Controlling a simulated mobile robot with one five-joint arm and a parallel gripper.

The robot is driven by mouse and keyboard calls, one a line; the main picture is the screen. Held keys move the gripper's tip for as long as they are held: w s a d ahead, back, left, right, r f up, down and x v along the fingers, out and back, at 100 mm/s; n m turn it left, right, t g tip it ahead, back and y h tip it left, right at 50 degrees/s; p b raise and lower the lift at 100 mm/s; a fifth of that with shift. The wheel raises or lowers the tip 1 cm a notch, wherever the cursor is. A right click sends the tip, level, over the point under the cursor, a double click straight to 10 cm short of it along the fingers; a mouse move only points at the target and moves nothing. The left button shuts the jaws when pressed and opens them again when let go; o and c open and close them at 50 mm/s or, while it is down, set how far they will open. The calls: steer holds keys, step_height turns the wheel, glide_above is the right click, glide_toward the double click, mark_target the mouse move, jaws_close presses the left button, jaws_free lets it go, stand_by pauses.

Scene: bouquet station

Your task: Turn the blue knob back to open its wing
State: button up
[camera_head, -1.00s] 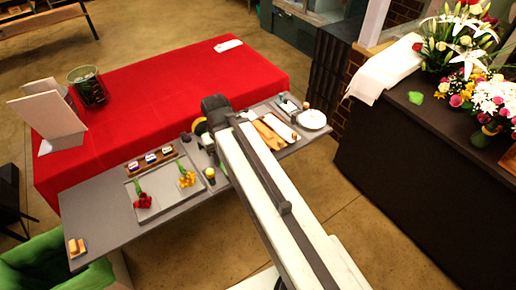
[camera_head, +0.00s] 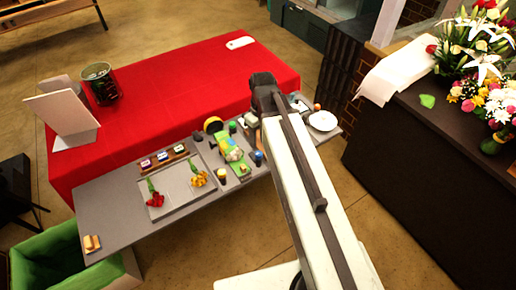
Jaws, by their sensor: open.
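The blue knob (camera_head: 259,158) stands at the right side of a small fixture on the grey table, just left of my arm. The green fixture (camera_head: 229,150) has a yellow and green piece lying across it; its wings cannot be told apart clearly at this size. A green-topped knob (camera_head: 232,127) and a yellow-topped knob (camera_head: 222,175) stand around it. My gripper (camera_head: 262,104) is at the far end of my arm, above the table, beyond the blue knob and apart from it. It is open; its fingertips are mostly hidden by the dark wrist.
A grey tray (camera_head: 178,196) with red and yellow flowers lies left of the fixture. A white plate (camera_head: 322,121) is at the table's right end. A red-covered table (camera_head: 170,90) lies behind.

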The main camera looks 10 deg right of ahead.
mark_target(259, 153)
steer(key=f+b, duration=0.8)
steer(key=shift+s+a, duration=0.1)
steer(key=shift+a, duration=0.1)
steer(key=shift+r, duration=0.1)
jaws_close()
